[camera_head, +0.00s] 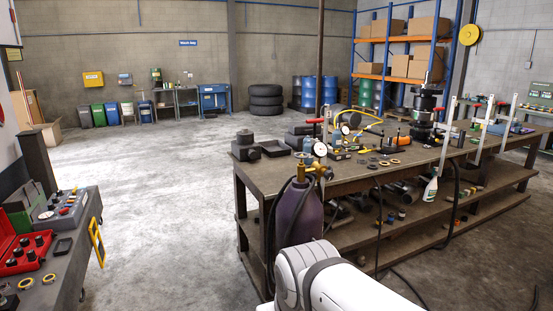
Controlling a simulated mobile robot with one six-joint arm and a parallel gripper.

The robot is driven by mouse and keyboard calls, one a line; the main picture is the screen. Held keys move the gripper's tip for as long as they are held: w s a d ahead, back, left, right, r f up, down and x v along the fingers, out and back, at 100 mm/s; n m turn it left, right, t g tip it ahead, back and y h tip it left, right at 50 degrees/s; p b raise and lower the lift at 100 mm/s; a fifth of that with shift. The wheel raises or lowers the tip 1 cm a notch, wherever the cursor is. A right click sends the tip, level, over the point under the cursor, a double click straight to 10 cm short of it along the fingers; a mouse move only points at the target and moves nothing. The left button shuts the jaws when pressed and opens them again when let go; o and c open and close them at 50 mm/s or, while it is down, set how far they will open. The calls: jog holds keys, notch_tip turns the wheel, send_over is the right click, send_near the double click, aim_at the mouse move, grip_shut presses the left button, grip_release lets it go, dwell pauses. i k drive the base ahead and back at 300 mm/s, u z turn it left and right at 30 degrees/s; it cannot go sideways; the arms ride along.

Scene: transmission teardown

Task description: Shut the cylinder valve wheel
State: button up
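A purple gas cylinder (300,214) stands upright on the floor at the front left corner of the long workbench (262,178). A brass valve (301,170) sits on its top, with a small yellowish wheel-like part above it. A red and black fitting is at the valve's right, and a dark hose loops down the cylinder's left side. The wheel is too small to tell how far it is turned. My white arm covers the cylinder's lower part in the picture. My gripper is not in view.
The workbench carries a round gauge (320,149), a yellow hose (368,117), dark blocks and several tools. A spray bottle (431,187) stands on its lower shelf. A side bench (60,250) with a red case is at left. The floor between the benches is clear.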

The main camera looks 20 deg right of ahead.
aim_at(300, 156)
jog(key=z, duration=0.05)
jog(key=i, duration=1.5)
jog(key=u, duration=0.05)
